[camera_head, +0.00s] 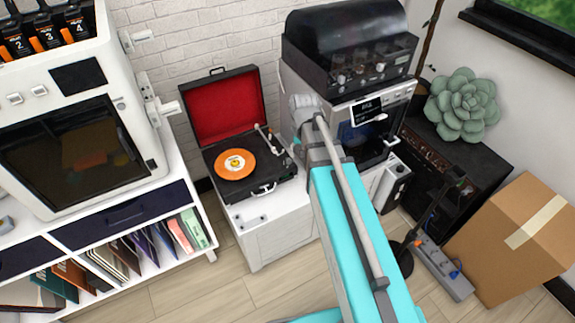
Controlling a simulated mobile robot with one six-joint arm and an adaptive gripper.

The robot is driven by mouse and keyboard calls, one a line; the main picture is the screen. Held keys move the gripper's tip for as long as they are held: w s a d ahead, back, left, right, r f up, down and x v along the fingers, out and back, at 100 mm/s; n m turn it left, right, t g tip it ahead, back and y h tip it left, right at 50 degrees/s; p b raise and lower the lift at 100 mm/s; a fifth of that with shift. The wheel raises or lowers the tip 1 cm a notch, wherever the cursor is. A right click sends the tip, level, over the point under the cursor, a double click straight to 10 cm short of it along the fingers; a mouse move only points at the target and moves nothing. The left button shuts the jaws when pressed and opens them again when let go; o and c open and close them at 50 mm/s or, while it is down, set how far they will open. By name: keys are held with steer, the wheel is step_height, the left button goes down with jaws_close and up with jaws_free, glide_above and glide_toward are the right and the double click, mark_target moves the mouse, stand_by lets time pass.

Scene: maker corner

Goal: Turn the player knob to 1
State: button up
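The record player (236,160) is a black suitcase type with its red-lined lid (222,108) open and upright. An orange record (235,164) lies on its platter, with the tonearm (268,142) at the right of the deck. The player's knob is too small to make out, and no setting can be read. My turquoise arm rises from the bottom of the picture, just right of the player, and ends in pale grey joints near the machine behind. My gripper's fingers do not show.
The player stands on a white cabinet (275,228). A black-topped machine (349,45) stands close behind at its right. A white printer-like machine (135,150) on a shelf is at left. A cardboard box (510,245) and power strip (445,268) are on the floor at right.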

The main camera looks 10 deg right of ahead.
mark_target(289, 160)
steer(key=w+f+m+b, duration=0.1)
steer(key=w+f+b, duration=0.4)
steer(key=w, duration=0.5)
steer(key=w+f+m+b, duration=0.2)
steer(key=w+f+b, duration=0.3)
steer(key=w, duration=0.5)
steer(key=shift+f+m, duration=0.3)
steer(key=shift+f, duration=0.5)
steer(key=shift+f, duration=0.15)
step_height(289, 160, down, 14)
steer(key=b, duration=1.4)
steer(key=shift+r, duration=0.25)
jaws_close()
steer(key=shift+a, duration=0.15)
